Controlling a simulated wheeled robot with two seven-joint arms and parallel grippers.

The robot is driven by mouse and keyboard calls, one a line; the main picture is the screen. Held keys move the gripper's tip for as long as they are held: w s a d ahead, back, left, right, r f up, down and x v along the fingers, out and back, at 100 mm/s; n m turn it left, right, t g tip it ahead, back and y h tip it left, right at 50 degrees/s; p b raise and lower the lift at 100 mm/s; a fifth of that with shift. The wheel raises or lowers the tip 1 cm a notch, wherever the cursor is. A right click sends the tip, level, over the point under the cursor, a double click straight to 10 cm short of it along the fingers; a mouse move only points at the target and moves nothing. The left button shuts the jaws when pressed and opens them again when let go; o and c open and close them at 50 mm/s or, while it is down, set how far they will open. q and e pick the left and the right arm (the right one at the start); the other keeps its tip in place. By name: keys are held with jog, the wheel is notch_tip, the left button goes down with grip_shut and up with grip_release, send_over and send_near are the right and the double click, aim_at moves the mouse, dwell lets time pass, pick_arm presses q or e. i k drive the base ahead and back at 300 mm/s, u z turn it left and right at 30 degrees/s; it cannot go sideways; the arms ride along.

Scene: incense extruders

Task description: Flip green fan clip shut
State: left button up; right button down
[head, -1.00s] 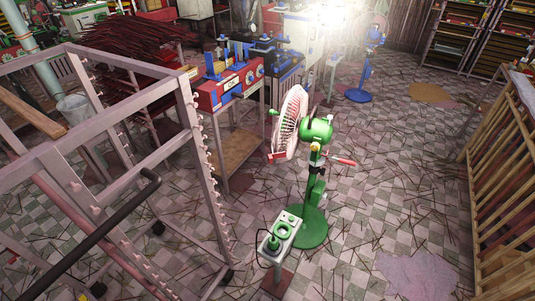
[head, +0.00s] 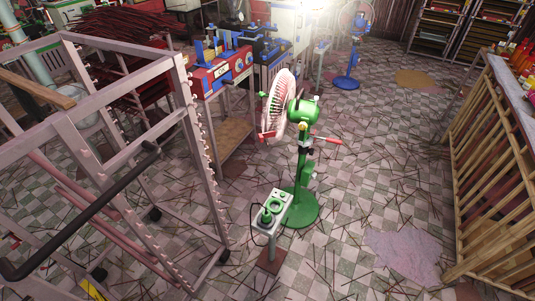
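A green pedestal fan (head: 303,112) stands upright on a round green base (head: 299,207) in the middle of the head view. Its pale round cage (head: 279,105) faces left and is seen almost edge-on. A small green piece (head: 262,94) shows at the cage's left edge, and a small red piece (head: 268,134) lower on its rim. A red-tipped part (head: 329,141) sticks out right of the pole. Which piece is the clip, and whether it is open or shut, is too small to tell. Neither of my grippers is in view.
A metal rack (head: 178,130) with a black bar (head: 85,212) fills the left. A wooden slatted rack (head: 500,180) stands at right. The floor (head: 370,190) between has scattered sticks.

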aim_at(263, 135)
jog(key=k, duration=0.25)
jog(key=z, duration=1.05)
jog(key=i, duration=0.6)
jog(key=u, duration=2.5)
